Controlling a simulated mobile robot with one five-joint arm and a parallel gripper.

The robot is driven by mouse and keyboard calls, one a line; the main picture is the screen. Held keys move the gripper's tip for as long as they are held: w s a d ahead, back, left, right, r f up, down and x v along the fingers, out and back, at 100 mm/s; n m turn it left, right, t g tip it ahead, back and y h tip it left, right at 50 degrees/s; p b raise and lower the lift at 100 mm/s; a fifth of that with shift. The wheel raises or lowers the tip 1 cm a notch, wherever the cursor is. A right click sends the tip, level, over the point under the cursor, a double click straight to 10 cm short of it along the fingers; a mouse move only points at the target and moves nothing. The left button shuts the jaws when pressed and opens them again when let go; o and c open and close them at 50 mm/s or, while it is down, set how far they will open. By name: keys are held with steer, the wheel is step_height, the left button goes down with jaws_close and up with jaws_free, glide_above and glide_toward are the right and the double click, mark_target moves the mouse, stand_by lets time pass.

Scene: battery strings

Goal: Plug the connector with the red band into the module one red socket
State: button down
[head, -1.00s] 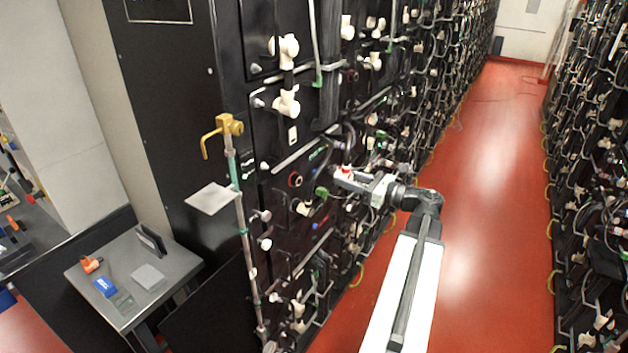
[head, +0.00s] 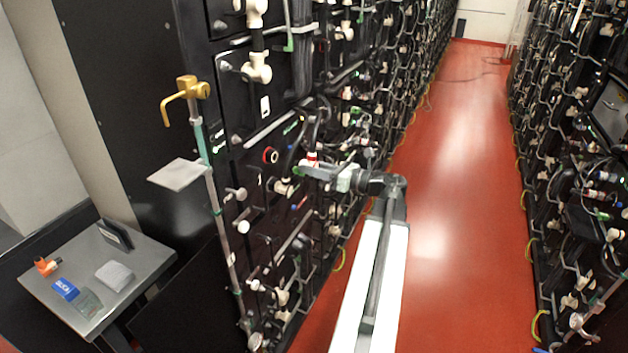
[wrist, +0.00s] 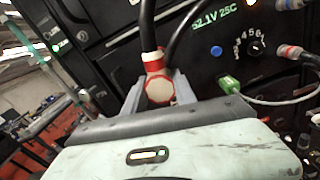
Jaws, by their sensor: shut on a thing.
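The connector with the red band (wrist: 156,78) is off-white with red rings, and a thick black cable rises from it in the wrist view. My gripper (wrist: 160,92) is shut on it, with a grey finger on each side. In the head view the connector (head: 311,159) shows as a small red and white piece at the tip of my gripper (head: 312,170). A round red-ringed socket (head: 271,155) is on the black module front, left of the connector and apart from it in the picture. I cannot make out this socket in the wrist view.
A green plug (wrist: 229,85), a blue button (wrist: 216,51) and a dial (wrist: 256,47) are near the gripper. A small table (head: 150,255) is at lower left. The red aisle floor (head: 450,200) is clear.

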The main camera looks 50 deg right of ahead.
mark_target(295, 163)
steer(key=shift+r, duration=0.15)
steer(key=shift+s, duration=0.1)
steer(key=shift+x, duration=2.95)
steer(key=shift+x, duration=1.8)
steer(key=c, duration=0.9)
jaws_free()
steer(key=shift+s, duration=0.1)
steer(key=v, duration=0.7)
steer(key=shift+s+d, duration=0.15)
steer(key=shift+s, duration=0.15)
